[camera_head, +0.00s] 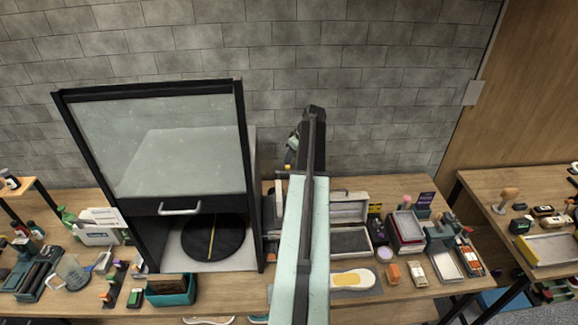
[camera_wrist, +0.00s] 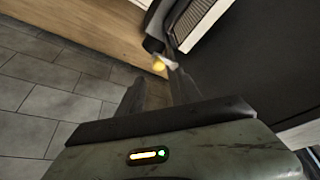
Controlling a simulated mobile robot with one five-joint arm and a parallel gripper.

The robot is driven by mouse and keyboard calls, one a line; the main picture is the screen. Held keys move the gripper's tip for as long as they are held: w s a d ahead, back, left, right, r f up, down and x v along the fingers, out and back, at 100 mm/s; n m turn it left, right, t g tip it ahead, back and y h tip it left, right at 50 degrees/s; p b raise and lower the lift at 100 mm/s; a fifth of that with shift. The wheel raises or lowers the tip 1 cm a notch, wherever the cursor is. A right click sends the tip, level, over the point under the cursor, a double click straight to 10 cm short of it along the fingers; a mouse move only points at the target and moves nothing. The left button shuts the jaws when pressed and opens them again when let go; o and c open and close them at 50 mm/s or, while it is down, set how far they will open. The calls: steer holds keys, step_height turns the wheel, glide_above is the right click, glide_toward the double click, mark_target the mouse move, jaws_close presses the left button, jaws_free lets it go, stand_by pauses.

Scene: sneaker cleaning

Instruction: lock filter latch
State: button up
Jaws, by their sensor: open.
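In the wrist view, a small yellow knob (camera_wrist: 158,64) sits on a dark fitting beside a pale-framed panel with dark ribs, which looks like the filter (camera_wrist: 196,20). The knob is probably the filter latch, but its position is hard to tell. My gripper (camera_wrist: 156,88) is open, its two dark fingers pointing toward the knob. The knob appears just beyond the fingertips and between them, and I see no grip on it. In the head view, a small yellow spot (camera_head: 287,168) shows beside my arm, right of the booth; my arm hides much of that area.
The booth (camera_head: 245,150) has a raised glass front and a black turntable (camera_head: 212,238). An open grey case (camera_head: 349,210), a shoe sole (camera_head: 352,280) and several small tools crowd the bench right of my arm. A brick wall stands behind.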

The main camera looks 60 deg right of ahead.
mark_target(288, 167)
steer(key=b+x, duration=0.4)
steer(key=x, duration=0.1)
steer(key=shift+s+d+f, duration=0.15)
steer(key=shift+f, duration=0.2)
steer(key=shift+w+f+b, duration=0.25)
steer(key=shift+f+b, duration=0.1)
steer(key=shift+b, duration=0.1)
steer(key=shift+r, duration=0.1)
jaws_close()
steer(key=shift+s, duration=0.1)
